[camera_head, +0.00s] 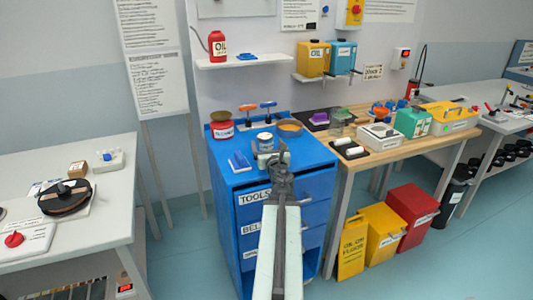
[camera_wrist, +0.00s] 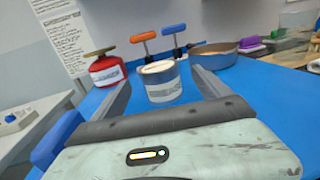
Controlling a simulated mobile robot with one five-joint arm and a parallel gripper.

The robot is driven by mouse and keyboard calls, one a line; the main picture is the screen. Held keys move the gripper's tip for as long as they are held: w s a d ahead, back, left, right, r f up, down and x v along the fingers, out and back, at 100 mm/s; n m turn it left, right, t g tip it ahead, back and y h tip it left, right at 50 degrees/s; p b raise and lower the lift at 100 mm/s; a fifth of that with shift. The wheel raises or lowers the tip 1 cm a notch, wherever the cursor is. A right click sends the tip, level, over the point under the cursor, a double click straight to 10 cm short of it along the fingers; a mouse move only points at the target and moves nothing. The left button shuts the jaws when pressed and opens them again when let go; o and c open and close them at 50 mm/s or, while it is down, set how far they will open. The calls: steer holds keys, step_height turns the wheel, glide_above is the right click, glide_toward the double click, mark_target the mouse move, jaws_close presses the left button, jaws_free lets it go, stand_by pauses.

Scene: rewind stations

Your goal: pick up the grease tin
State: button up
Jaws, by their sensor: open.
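The grease tin (camera_wrist: 162,83) is a small grey metal can with a pale lid and a label reading GREASE. It stands upright on the blue tool cabinet (camera_wrist: 225,76). In the head view the tin (camera_head: 264,141) is near the middle of the cabinet top, its lower part partly behind my gripper. My gripper (camera_wrist: 163,88) is open, with one finger on each side of the tin in the wrist view. I cannot tell whether the fingers touch it or how far they reach along it.
A red can with a brown top (camera_wrist: 105,70) stands left of the tin. Orange-handled (camera_wrist: 144,38) and blue-handled (camera_wrist: 174,30) tools stand behind it. A round pan (camera_wrist: 213,54) is at right. A blue brush-like item (camera_head: 239,161) lies at the cabinet's front left.

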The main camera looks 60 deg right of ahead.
mark_target(264, 133)
steer(key=x, duration=0.7)
steer(key=shift+w+d, duration=0.2)
steer(key=shift+d, duration=0.05)
steer(key=c, duration=1.7)
steer(key=shift+r, duration=0.15)
step_height(264, 133, up, 10)
steer(key=p, duration=1)
steer(key=shift+p, duration=0.3)
